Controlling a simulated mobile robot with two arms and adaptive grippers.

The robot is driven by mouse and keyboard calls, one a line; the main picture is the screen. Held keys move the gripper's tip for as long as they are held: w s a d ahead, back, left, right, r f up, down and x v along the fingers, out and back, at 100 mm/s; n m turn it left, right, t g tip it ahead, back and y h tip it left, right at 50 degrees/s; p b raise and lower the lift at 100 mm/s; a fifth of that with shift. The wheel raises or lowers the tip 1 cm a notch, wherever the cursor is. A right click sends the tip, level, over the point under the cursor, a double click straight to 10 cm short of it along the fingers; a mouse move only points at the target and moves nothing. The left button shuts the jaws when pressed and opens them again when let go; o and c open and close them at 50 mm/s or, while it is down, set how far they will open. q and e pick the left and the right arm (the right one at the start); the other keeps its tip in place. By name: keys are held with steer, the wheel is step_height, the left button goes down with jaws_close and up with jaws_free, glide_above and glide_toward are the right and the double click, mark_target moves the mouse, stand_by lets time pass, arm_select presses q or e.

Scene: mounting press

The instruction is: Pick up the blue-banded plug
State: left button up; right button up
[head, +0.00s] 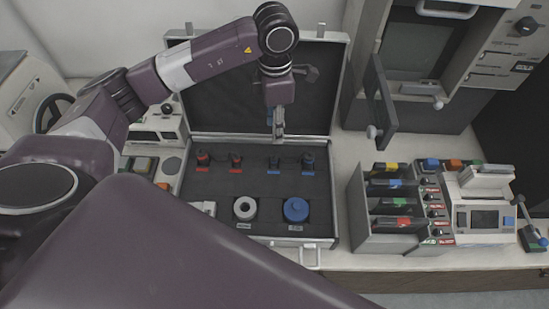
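An open case holds several small dark plugs in a row. One plug (274,162) has a blue mark below it, and another plug (308,161) to its right also has a blue mark. I cannot tell the bands on the plugs themselves at this size. My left gripper (278,136) points down over the row, just above and behind the left blue-marked plug in the picture, apparently apart from it. Its fingers look narrow, and I cannot tell if they are open or shut. My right gripper is not in view.
Two red-marked plugs (202,159) (236,160) stand to the left. A white ring (245,208) and a blue round part (296,209) lie in front in the case (215,189). The raised lid stands behind. A rack (362,215) and press door (381,105) are right.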

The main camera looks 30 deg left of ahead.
arm_select(q)
steer(key=b, duration=0.5)
glide_above(274, 157)
step_height(274, 157, down, 5)
steer(key=shift+w+d+f, duration=0.1)
steer(key=shift+w+f, duration=0.1)
steer(key=shift+f, duration=0.15)
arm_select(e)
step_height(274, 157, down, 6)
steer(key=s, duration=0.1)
arm_select(q)
steer(key=shift+f, duration=0.4)
steer(key=shift+f+p, duration=0.45)
steer(key=shift+s+f+p, duration=0.2)
steer(key=shift+f+p, duration=0.4)
steer(key=shift+f, duration=0.15)
step_height(274, 157, down, 4)
steer(key=shift+r+p, duration=0.25)
steer(key=shift+p, duration=0.65)
steer(key=shift+f, duration=0.45)
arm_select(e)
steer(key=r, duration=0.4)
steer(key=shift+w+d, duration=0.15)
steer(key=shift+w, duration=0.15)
arm_select(q)
steer(key=shift+c, duration=0.2)
